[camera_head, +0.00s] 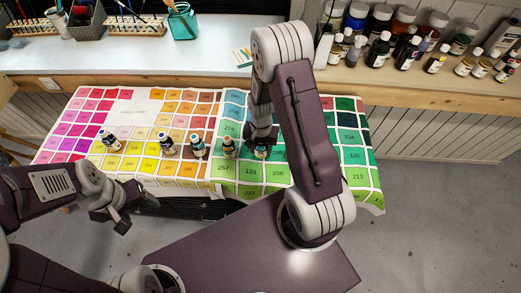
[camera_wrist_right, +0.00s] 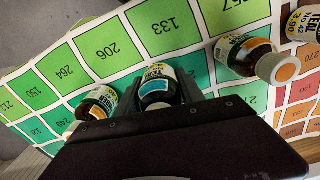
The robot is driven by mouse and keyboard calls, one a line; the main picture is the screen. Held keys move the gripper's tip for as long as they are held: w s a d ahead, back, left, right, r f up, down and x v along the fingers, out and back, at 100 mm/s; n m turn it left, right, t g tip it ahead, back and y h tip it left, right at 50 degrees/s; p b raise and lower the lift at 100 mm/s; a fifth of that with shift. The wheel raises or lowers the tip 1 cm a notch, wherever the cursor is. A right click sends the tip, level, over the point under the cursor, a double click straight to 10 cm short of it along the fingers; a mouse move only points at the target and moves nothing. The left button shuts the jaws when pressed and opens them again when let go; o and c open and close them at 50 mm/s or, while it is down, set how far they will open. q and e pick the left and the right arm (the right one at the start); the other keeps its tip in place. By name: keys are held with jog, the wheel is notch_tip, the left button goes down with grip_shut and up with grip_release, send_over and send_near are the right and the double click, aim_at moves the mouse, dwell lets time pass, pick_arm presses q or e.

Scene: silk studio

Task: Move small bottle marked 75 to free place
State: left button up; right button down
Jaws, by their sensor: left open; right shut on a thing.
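Several small dark bottles with pale labels stand on the colour chart cloth. My right gripper (camera_head: 262,138) is down at the cloth and shut on a small bottle (camera_wrist_right: 158,86) with a teal-blue cap, held between its fingers in the right wrist view. That bottle also shows partly in the head view (camera_head: 262,152). An orange-capped bottle (camera_wrist_right: 248,56) stands beside the gripper, apart from it. Another bottle (camera_wrist_right: 98,101) is close on the gripper's other side. I cannot read 75 on any bottle. My left gripper (camera_head: 122,213) is open and empty in front of the table's left part.
The cloth (camera_head: 340,185) has numbered colour squares, with bare room at its right and far parts. More bottles (camera_head: 109,140) stand in a row to the left. A back shelf (camera_head: 400,90) holds larger bottles. My right arm hides part of the cloth.

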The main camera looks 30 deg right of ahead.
aim_at(261, 152)
notch_tip(261, 152, down, 3)
jog(key=shift+s+r+b, duration=0.15)
jog(key=shift+b, duration=0.5)
jog(key=shift+w+d+f, duration=0.2)
jog(key=shift+w+d, duration=0.1)
jog(key=shift+w, duration=0.35)
jog(key=shift+s+a, duration=0.2)
jog(key=shift+s, duration=0.1)
jog(key=c, duration=0.9)
grip_release()
jog(key=shift+o, duration=0.9)
jog(key=shift+f, duration=0.1)
pick_arm(q)
jog(key=f, duration=0.2)
jog(key=shift+w+d+f, duration=0.3)
jog(key=shift+w+f, duration=0.05)
jog(key=shift+w, duration=0.05)
